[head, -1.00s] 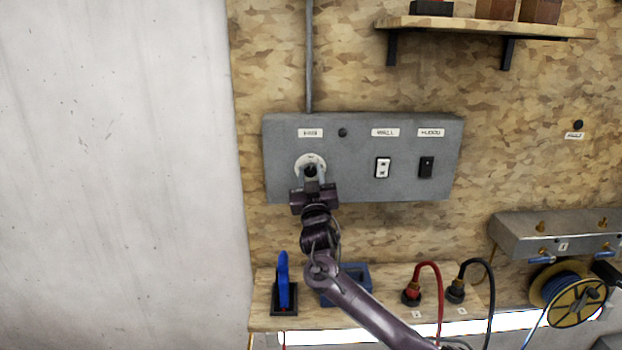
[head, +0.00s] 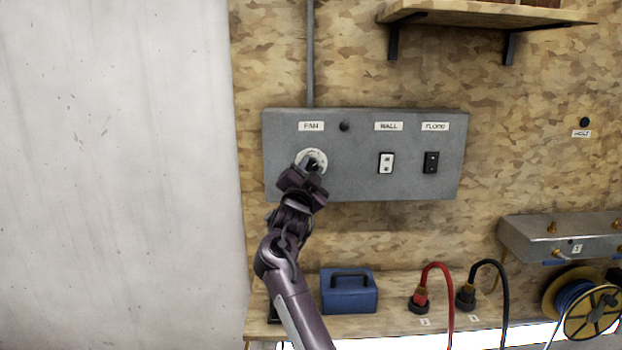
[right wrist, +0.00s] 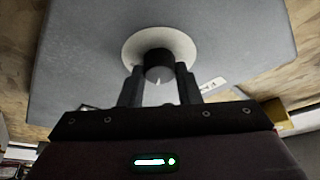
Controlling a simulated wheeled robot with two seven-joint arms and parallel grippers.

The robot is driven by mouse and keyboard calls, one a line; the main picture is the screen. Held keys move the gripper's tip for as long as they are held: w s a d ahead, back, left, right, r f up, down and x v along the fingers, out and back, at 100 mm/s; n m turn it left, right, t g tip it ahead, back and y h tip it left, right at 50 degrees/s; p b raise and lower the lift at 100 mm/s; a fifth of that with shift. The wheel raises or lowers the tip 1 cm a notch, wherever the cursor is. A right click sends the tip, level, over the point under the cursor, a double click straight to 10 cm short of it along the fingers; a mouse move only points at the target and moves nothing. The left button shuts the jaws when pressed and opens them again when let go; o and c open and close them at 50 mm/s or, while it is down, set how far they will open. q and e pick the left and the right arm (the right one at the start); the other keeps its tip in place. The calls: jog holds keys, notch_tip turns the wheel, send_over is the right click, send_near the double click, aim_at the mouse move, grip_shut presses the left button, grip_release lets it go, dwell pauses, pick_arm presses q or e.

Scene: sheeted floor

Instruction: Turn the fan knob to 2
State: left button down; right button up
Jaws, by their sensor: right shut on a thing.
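The fan knob (right wrist: 158,66) is a dark round knob with a white pointer mark, on a pale round dial (head: 318,155) below the FAN label (head: 311,126). The dial sits at the left of a grey panel (head: 340,185) on the wall. My right gripper (right wrist: 159,78) is shut on the knob, one finger at each side of it. In the head view the gripper (head: 311,166) covers most of the knob and the lower dial. The dial's numbers cannot be read. My left gripper is not in view.
On the same panel are a white WALL switch (head: 386,163) and a black FLOOD switch (head: 431,162). Below, a wooden shelf (head: 390,322) holds a blue box (head: 348,291) and red (head: 420,301) and black (head: 466,296) cable plugs. The wall left of the panel is bare.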

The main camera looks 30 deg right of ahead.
jog(key=m+g+b, duration=0.1)
jog(key=m+g, duration=0.1)
jog(key=m, duration=0.3)
jog(key=shift+m, duration=0.3)
dwell(0.4)
jog(key=o, duration=1)
notch_tip(320, 180, up, 20)
jog(key=shift+r+b, duration=0.1)
jog(key=shift+b, duration=0.65)
